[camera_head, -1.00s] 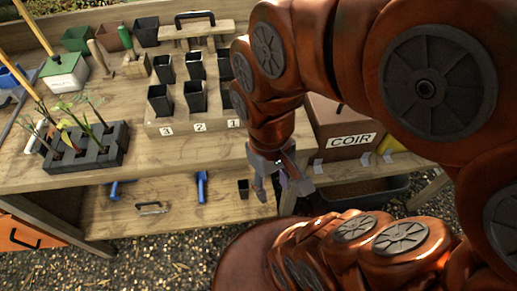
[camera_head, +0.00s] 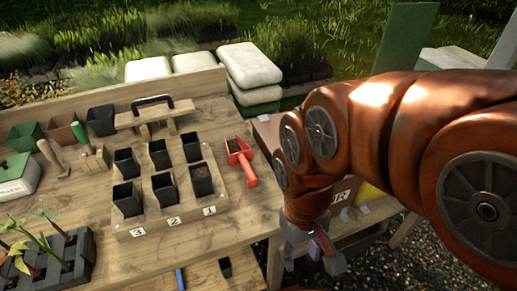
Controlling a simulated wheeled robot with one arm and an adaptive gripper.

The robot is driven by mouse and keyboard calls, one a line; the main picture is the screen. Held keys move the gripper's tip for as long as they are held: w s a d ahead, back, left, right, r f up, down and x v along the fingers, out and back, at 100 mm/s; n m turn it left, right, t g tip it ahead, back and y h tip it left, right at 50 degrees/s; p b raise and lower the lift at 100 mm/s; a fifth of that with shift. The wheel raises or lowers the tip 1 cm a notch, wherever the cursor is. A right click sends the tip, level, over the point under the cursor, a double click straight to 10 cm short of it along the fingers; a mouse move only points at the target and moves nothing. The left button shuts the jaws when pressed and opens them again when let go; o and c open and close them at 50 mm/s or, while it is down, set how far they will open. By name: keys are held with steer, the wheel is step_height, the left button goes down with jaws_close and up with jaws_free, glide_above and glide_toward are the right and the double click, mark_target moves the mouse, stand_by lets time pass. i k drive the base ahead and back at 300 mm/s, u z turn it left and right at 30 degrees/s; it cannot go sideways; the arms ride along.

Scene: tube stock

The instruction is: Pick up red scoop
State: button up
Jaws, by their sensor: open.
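The red scoop (camera_head: 241,160) lies on the wooden table at its right side, just right of the raised tray of black pots.
The pot tray (camera_head: 218,201) with numbered spots holds several black pots. The coir box (camera_head: 342,192) stands right of the table, partly behind my arm. Bare tabletop (camera_head: 254,215) lies in front of the scoop.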

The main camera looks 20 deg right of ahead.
mark_target(238, 151)
steer(key=z, duration=2.4)
steer(key=k, duration=1.4)
steer(key=u, duration=1.9)
steer(key=i, duration=0.5)
steer(key=u, duration=0.05)
